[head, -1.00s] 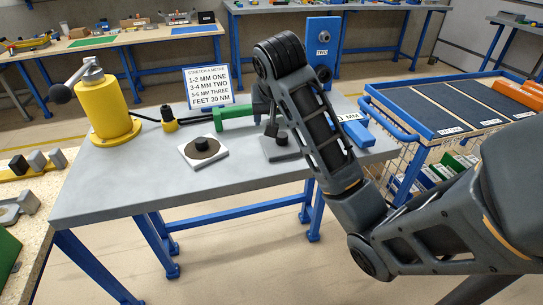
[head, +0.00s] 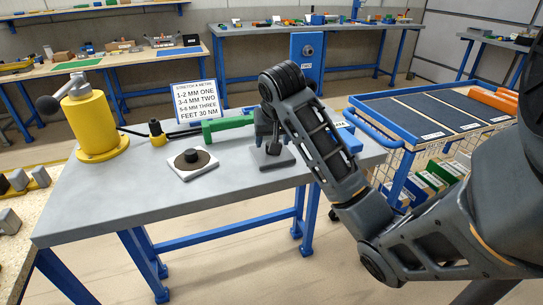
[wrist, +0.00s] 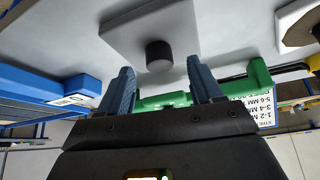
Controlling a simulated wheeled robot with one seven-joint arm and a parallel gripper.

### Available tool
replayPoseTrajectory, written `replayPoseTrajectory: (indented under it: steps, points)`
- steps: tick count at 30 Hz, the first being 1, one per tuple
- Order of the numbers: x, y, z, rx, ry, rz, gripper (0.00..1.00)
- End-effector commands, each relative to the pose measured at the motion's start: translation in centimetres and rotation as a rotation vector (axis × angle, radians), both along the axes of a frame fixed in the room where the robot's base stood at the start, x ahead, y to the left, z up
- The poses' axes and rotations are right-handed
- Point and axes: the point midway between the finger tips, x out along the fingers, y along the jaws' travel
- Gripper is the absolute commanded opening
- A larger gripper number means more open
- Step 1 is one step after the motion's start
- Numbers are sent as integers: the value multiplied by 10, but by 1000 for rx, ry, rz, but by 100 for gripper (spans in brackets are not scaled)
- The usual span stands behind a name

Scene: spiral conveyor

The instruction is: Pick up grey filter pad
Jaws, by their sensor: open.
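The grey filter pad (head: 287,162) is a flat square plate with a dark round knob on top, lying on the grey bench. It also shows in the wrist view (wrist: 115,35), with its knob (wrist: 158,55) just beyond the fingertips and roughly centred between them. My gripper (head: 268,138) is above the pad in the head view, partly hidden by my own arm. In the wrist view its two blue-grey fingers (wrist: 160,78) are apart with nothing between them. Whether the fingertips are level with the knob is hard to tell.
Left of the pad lies a white square plate (head: 183,175) with a brown disc and black knob. A green tool (head: 228,123) lies behind, near a sign (head: 201,98). A yellow pump (head: 92,125) stands at left. A blue trolley (head: 395,125) stands at right.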

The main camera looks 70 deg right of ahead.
Motion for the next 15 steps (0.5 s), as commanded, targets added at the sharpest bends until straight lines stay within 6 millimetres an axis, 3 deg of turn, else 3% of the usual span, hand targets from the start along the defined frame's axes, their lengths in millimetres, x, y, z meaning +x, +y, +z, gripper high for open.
replayPoseTrajectory:
  steps: [4, 12, 15]
  points:
    - [4, -7, -14, 0, 0, -1, 65]
    - [5, -9, -17, 0, -2, 0, 65]
    - [5, -9, -17, 0, -2, 0, 57]
